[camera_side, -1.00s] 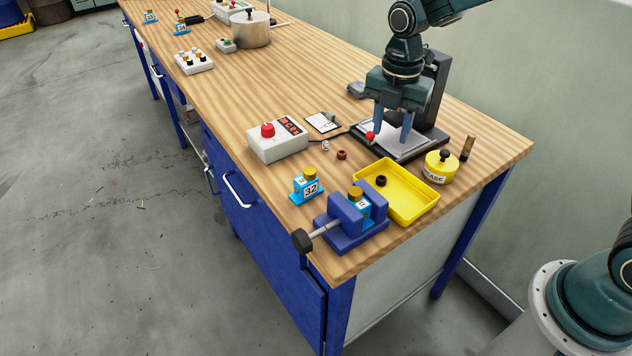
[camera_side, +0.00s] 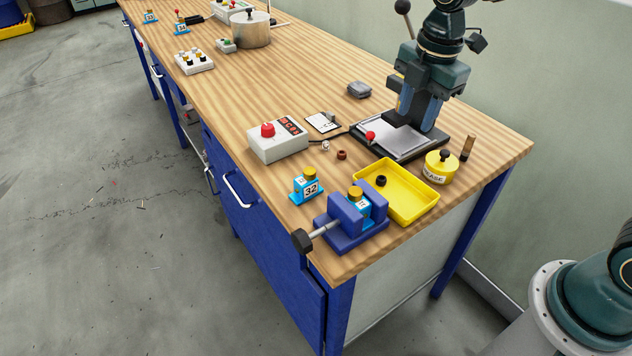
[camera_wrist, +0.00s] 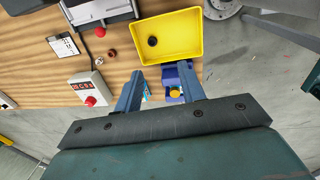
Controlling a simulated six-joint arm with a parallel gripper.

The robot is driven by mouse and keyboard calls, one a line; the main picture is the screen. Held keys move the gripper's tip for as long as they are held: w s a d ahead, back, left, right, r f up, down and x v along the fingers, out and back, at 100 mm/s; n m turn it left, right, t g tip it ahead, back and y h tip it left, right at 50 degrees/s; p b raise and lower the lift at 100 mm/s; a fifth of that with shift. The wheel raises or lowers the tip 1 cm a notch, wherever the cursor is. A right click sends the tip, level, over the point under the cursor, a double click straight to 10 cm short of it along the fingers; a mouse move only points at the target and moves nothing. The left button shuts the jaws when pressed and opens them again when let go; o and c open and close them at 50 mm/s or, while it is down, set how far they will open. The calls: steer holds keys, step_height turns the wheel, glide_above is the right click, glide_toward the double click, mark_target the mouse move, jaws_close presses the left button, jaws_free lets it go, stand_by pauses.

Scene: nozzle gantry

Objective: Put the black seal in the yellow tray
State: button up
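The black seal (camera_side: 381,180) lies inside the yellow tray (camera_side: 425,209), near its left end. In the wrist view the black seal (camera_wrist: 152,41) also shows on the floor of the yellow tray (camera_wrist: 180,50). My gripper (camera_side: 418,116) is in the air above the press plate, beyond the tray. In the wrist view its fingers (camera_wrist: 160,88) stand apart with nothing between them in their grip. The seal and the gripper are well apart.
A blue vise (camera_side: 345,225) holding a blue block stands in front of the tray. A block marked 32 (camera_side: 305,186), a brown ring (camera_side: 342,155), a control box (camera_side: 277,140) and a yellow grease tin (camera_side: 441,167) are nearby. The press plate (camera_side: 400,140) lies behind the tray.

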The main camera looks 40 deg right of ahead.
steer(key=s+d+r+m+t, duration=0.1)
steer(key=s+r+m+t, duration=0.1)
steer(key=s+m, duration=0.7)
steer(key=s+d+r+m+t, duration=0.2)
steer(key=s+r+m, duration=0.3)
steer(key=s+m, duration=0.4)
steer(key=s, duration=0.3)
steer(key=shift+t, duration=0.3)
